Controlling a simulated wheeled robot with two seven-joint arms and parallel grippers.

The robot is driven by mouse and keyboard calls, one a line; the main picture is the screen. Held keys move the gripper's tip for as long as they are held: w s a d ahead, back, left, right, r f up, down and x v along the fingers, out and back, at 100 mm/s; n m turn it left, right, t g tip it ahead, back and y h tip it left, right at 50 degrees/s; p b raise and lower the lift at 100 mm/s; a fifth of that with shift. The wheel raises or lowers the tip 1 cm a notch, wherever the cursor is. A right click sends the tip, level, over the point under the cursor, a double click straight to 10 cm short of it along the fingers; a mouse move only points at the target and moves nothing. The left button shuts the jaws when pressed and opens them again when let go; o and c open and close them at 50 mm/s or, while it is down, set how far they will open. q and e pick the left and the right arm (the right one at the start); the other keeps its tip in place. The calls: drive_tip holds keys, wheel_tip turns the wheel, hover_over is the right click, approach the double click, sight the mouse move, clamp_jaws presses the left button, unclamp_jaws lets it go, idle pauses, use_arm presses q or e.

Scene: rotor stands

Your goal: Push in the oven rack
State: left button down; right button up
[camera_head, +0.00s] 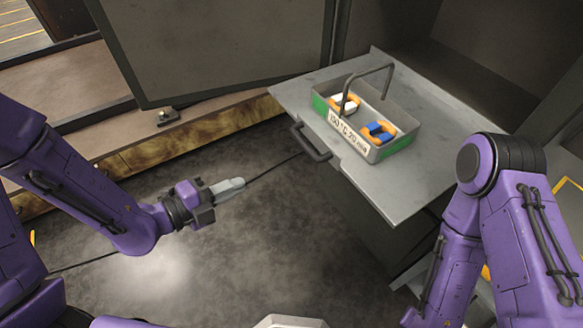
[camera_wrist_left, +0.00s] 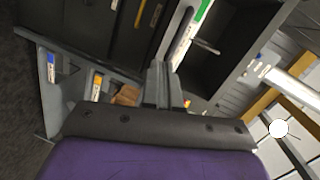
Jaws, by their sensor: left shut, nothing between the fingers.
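The oven rack (camera_head: 400,197) is a flat grey metal shelf, pulled out of the dark oven opening (camera_head: 480,60) at the upper right. A dark bar handle (camera_head: 310,142) is on its left front edge. A grey and green basket (camera_head: 366,157) with a hoop handle stands on the rack and holds orange, white and blue parts; its label reads 100°C 20 min. My left gripper (camera_head: 240,183) is shut and empty, left of the handle and apart from it. Its fingers (camera_wrist_left: 165,86) also show in the left wrist view. My right arm stands at the right; its gripper is out of view.
A large grey door panel (camera_head: 215,45) stands at the upper left, above a wooden ledge (camera_head: 170,137). Dark, bare floor (camera_head: 240,255) lies below my left gripper. My right arm stands close to the rack's right corner.

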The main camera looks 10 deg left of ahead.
use_arm(q)
drive_tip(key=w+d+m+h+b, duration=0.1)
drive_tip(key=w+d+m+b, duration=0.2)
drive_tip(key=w+d, duration=0.7)
drive_tip(key=shift+d+r+g+b, duration=0.3)
drive_tip(key=shift+d+b, duration=0.15)
drive_tip(key=shift+d, duration=0.5)
